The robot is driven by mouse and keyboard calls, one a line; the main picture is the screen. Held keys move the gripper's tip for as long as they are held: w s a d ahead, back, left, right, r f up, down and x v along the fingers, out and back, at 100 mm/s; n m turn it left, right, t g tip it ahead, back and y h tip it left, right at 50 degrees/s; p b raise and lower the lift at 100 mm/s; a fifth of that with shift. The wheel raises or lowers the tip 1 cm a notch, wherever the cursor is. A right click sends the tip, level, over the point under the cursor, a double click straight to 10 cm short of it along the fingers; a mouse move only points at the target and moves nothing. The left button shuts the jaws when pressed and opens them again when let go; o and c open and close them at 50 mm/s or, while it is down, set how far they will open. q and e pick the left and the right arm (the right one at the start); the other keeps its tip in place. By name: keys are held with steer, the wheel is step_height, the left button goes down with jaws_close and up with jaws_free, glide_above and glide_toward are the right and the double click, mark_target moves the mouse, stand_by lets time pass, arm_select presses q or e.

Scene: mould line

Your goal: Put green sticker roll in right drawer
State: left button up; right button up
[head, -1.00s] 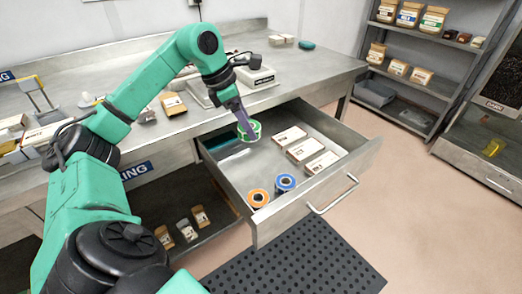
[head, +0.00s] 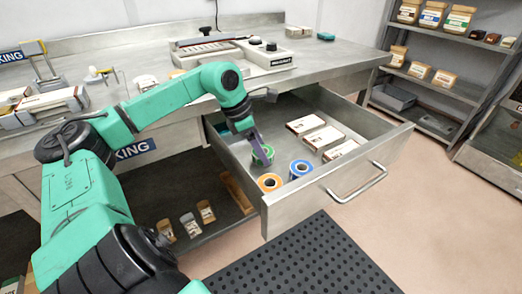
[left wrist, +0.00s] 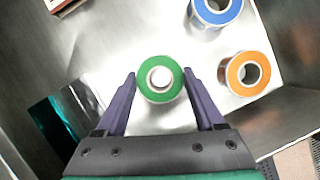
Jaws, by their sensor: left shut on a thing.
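The green sticker roll (head: 264,158) is low inside the open drawer (head: 296,209), close to the drawer floor; I cannot tell whether it touches. My left gripper (left wrist: 160,75) is shut on the green sticker roll (left wrist: 160,91) from above, with one purple finger on each side. In the head view my left gripper (head: 262,149) reaches down into the drawer and hides part of the roll. An orange roll (head: 270,182) and a blue roll (head: 300,168) stand nearby in the drawer, apart from the green one. My right gripper is not in view.
Several small boxes (head: 322,138) lie along the drawer's right part. A dark green flat item (left wrist: 60,133) lies in the drawer beside the gripper. A sealing machine (head: 235,53) stands on the steel bench (head: 345,57) above. A perforated black mat (head: 310,262) covers the floor in front.

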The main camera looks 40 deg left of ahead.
arm_select(q)
steer(key=shift+f, duration=0.15)
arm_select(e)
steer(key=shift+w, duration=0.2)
arm_select(q)
steer(key=o, duration=1.3)
steer(key=shift+o, duration=0.2)
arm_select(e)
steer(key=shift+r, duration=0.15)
arm_select(q)
steer(key=b+v, duration=0.2)
steer(key=v, duration=0.2)
steer(key=shift+r, duration=0.3)
steer(key=v, duration=0.7)
steer(key=shift+r+p, duration=0.35)
steer(key=shift+p, duration=0.1)
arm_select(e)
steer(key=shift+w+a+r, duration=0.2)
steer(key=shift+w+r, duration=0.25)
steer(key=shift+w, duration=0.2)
arm_select(q)
steer(key=shift+a, duration=0.15)
